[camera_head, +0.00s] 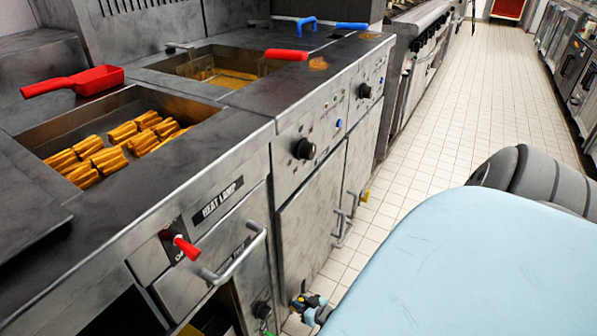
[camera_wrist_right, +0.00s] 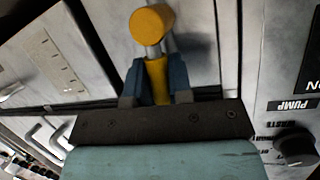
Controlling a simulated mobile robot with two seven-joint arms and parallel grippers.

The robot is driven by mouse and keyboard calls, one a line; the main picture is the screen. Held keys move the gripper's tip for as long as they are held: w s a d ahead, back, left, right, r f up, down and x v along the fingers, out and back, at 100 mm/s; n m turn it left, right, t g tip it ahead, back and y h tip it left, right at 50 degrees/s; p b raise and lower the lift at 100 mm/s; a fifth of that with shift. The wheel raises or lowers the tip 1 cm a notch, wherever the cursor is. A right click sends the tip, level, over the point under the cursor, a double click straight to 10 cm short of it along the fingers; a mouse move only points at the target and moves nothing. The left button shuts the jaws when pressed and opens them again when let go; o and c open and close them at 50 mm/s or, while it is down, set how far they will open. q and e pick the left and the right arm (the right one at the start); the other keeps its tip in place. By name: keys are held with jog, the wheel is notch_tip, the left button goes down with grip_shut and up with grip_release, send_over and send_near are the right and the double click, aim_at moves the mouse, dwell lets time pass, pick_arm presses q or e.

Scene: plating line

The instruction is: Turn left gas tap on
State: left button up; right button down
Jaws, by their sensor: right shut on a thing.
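The yellow tap (camera_wrist_right: 155,75) shows in the right wrist view with its round end toward the top. Its narrower part sits between the two dark blue fingers of my right gripper (camera_wrist_right: 158,82), which is shut on it. In the head view my right gripper (camera_head: 310,303) is low at the bottom, by the lower front of the nearer fryer; the tap in it is hardly visible there. Another small yellow tap (camera_head: 365,195) shows lower down on the right-hand fryer's front. My left gripper is not in view.
A red switch (camera_head: 186,247) and drawer handle (camera_head: 240,255) jut out at left. A black pump knob (camera_wrist_right: 296,146) is close at right in the wrist view. The tiled floor (camera_head: 430,125) is clear.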

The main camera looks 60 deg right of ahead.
jog(key=shift+s+a+n+h, duration=0.1)
jog(key=shift+a+n+h, duration=0.3)
jog(key=shift+n, duration=0.1)
dwell(0.3)
jog(key=c, duration=1)
grip_release()
jog(key=shift+c, duration=0.2)
jog(key=shift+s, duration=0.1)
